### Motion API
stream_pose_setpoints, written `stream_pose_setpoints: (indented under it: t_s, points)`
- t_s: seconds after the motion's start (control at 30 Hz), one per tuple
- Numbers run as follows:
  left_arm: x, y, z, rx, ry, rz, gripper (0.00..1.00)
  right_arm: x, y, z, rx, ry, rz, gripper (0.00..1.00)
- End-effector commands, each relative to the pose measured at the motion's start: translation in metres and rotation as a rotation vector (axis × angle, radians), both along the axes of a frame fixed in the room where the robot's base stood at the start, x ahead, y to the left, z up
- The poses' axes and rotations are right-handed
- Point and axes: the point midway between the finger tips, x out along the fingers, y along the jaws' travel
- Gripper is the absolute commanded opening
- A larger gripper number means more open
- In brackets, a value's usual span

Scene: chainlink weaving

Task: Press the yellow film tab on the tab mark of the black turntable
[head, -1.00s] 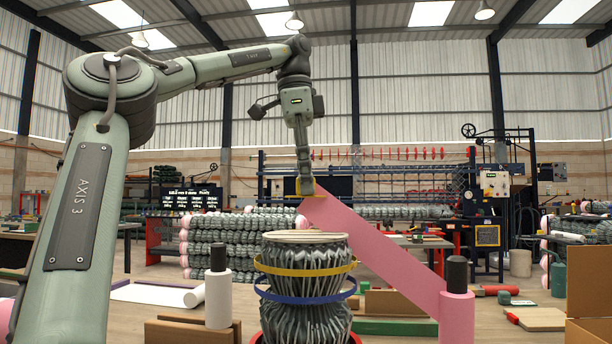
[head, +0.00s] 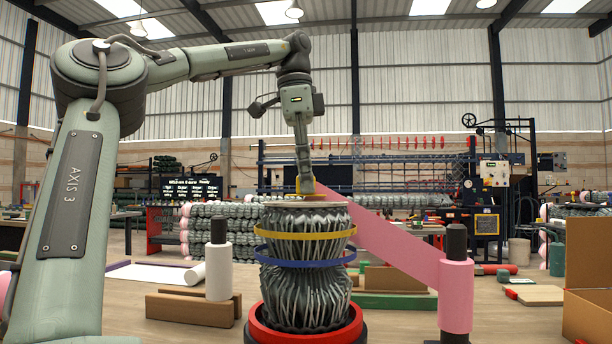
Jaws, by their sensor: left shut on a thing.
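My left gripper (head: 306,188) is shut on the yellow film tab (head: 299,187) at the end of the pink film, just above or at the top of the mesh bundle; I cannot tell whether they touch. The pink film (head: 390,232) runs taut down to a pink roll (head: 456,297) on a black-topped post at the right. The grey mesh bundle (head: 305,225), with a yellow band and a blue band around it, stands upright on the turntable (head: 262,334), which shows a red rim and dark base. I see no tab mark. My right gripper is out of view.
A white roll (head: 219,271) on a black-topped post stands left of the bundle, by wooden blocks (head: 190,309). A cardboard box (head: 592,300) is at the far right. Stacked mesh rolls (head: 225,235) and a weaving machine stand behind.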

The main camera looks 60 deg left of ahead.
Motion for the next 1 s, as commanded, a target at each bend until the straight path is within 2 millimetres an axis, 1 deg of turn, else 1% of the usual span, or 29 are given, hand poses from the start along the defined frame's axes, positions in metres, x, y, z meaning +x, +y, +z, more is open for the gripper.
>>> stream_pose_setpoints:
  t_s: [0.93, 0.97, 1.0]
  points:
    - [-0.0001, -0.0002, -0.0028, 0.000, 0.000, 0.000, 0.04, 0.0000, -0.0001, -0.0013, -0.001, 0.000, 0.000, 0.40]
    - [-0.0001, -0.0002, -0.0028, 0.000, 0.000, 0.000, 0.24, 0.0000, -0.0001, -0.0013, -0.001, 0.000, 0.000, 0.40]
    - [-0.0001, -0.0002, -0.0028, 0.000, 0.000, 0.000, 0.29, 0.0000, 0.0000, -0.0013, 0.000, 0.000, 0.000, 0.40]
